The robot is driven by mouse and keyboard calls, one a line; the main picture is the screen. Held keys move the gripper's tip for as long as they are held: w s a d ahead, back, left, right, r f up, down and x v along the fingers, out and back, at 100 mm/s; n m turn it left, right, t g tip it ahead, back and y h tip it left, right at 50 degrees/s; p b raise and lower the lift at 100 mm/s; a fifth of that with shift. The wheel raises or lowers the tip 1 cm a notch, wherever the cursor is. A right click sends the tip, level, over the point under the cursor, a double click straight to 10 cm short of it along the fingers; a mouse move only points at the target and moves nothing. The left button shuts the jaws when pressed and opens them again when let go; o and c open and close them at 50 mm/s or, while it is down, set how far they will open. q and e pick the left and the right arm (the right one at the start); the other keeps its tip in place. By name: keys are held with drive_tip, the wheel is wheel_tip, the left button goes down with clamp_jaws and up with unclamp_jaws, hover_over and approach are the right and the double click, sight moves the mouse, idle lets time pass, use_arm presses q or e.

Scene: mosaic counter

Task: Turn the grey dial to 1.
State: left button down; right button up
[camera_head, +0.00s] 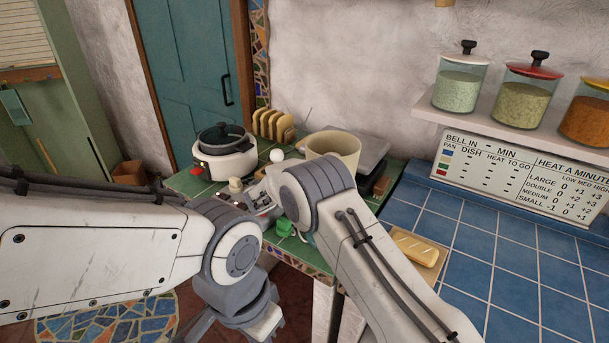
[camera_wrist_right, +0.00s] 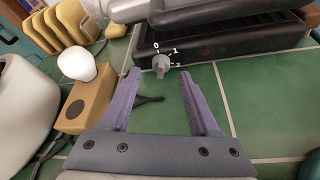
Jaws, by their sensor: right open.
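The grey dial (camera_wrist_right: 161,63) shows in the right wrist view, on the front of a black appliance (camera_wrist_right: 215,47). White marks 0, 1 and 2 run around its top and right side. A small reddish part shows at its lower edge; I cannot tell surely which mark it points to. My right gripper (camera_wrist_right: 159,75) is open, its two purple fingers spread to either side of the dial and nothing between them. I cannot tell whether they touch it. In the head view my right arm hides the dial. My left gripper (camera_head: 245,318) hangs low at the bottom, its jaws unclear.
A wooden block (camera_wrist_right: 87,104) with a white knob (camera_wrist_right: 82,68) stands left of my right fingers. A toast rack (camera_head: 272,123), a cooker (camera_head: 224,160) and a cream pot (camera_head: 336,148) stand on the green counter.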

drive_tip(key=shift+x, duration=1.45)
drive_tip(key=shift+s, duration=0.1)
clamp_jaws()
drive_tip(key=m+b, duration=0.1)
drive_tip(key=b, duration=0.5)
drive_tip(key=m+t+y+b, duration=0.1)
drive_tip(key=b, duration=0.5)
drive_tip(key=shift+d+f+m, duration=0.15)
drive_tip(key=shift+f+m, duration=0.15)
drive_tip(key=shift+f, duration=0.05)
drive_tip(key=shift+r+b, duration=0.2)
drive_tip(key=shift+b, duration=0.5)
drive_tip(key=shift+r, duration=0.1)
unclamp_jaws()
drive_tip(key=shift+s, duration=0.1)
